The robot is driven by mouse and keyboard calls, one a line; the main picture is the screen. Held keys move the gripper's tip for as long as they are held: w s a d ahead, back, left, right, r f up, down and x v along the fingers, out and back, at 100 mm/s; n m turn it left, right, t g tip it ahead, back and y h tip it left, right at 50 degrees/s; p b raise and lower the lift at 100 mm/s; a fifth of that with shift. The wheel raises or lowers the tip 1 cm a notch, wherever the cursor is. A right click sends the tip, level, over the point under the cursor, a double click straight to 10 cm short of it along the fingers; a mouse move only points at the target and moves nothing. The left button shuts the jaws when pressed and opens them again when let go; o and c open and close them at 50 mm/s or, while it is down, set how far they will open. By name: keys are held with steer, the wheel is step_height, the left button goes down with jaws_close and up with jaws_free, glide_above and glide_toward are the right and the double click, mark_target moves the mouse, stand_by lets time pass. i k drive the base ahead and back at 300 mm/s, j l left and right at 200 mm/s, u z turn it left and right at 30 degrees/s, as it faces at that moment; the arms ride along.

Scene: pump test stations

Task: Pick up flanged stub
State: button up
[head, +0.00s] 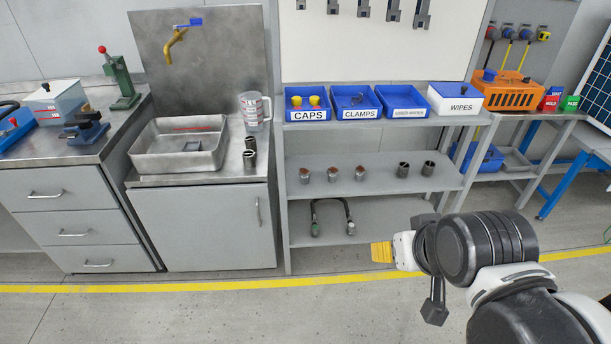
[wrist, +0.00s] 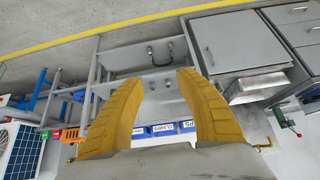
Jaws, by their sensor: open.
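Several short metal cylinders that look like pipe stubs stand upright on the middle shelf. Three at the left have reddish tops, such as the stub (head: 333,174); two at the right have dark open tops, such as the stub (head: 403,170). Two more dark-topped stubs (head: 249,160) stand on the sink counter. I cannot tell which one is the flanged stub. My gripper (head: 382,252) is in front of the shelf unit, apart from all of them. In the wrist view its yellow fingers (wrist: 158,78) are spread, with nothing between them.
Blue bins (head: 357,107) and a wipes box (head: 455,99) stand on the shelf unit's top. A hose with fittings (head: 331,213) is on the lower shelf. A metal sink tray (head: 180,152) and a clear jug (head: 254,111) are at the left. The floor in front is clear.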

mark_target(304, 172)
steer(key=i+j+z, duration=0.1)
steer(key=j, duration=0.3)
steer(key=i+j+z, duration=0.25)
steer(key=j, duration=0.55)
steer(key=i+j+z, duration=0.15)
steer(key=j, duration=0.25)
steer(key=i+j+z, duration=0.1)
steer(key=j, duration=0.35)
steer(key=i, duration=0.1)
